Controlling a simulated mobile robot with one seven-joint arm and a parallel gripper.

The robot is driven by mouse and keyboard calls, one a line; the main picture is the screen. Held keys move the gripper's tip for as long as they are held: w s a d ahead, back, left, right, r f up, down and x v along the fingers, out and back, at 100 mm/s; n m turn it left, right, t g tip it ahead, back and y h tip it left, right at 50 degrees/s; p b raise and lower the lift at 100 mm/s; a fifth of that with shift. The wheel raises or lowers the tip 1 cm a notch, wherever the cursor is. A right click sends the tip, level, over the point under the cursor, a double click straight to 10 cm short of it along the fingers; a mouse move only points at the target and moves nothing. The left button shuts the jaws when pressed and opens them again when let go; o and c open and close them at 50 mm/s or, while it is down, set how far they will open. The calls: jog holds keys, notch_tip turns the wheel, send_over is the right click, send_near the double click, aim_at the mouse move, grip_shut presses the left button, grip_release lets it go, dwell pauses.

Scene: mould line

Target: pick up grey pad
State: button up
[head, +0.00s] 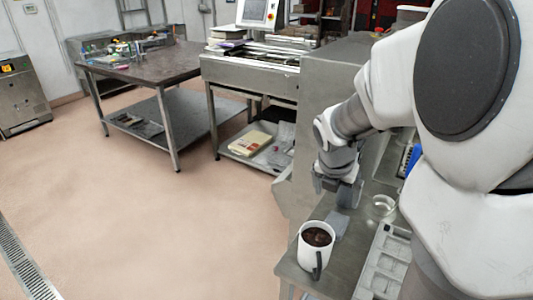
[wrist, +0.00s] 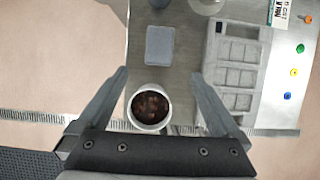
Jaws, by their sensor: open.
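The grey pad (wrist: 159,45) is a small flat rounded rectangle lying on the metal worktop, just beyond my fingertips in the wrist view. In the head view the pad (head: 340,223) lies behind the white mug, partly hidden by my arm's end. My gripper (wrist: 160,74) is open and empty, its two fingers spread wide. In the wrist view the pad shows ahead of the gap between the fingertips. In the head view my fingers are hard to make out.
A white mug of dark contents (head: 315,250) stands close to the pad; it also shows between my fingers in the wrist view (wrist: 133,116). A pale compartmented tray (wrist: 209,72) lies right of the pad. A clear glass (head: 384,207) stands near. The worktop's left edge is close.

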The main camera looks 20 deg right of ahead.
aim_at(335, 223)
jog(key=b+x, duration=0.6)
jog(key=x, duration=1.1)
jog(key=shift+a, duration=0.15)
jog(key=c, duration=1.3)
notch_tip(335, 223, up, 5)
jog(key=shift+f+p, duration=0.1)
jog(key=shift+p, duration=1.1)
jog(key=s+d+r+p, duration=0.5)
jog(key=s+d+r, duration=0.1)
jog(key=s, duration=0.3)
jog(key=shift+s+d+p, duration=0.25)
jog(key=shift+s+p, duration=0.1)
jog(key=shift+s, duration=0.05)
jog(key=shift+r, duration=0.1)
jog(key=o, duration=0.7)
jog(key=c, duration=0.4)
jog(key=shift+c, duration=0.2)
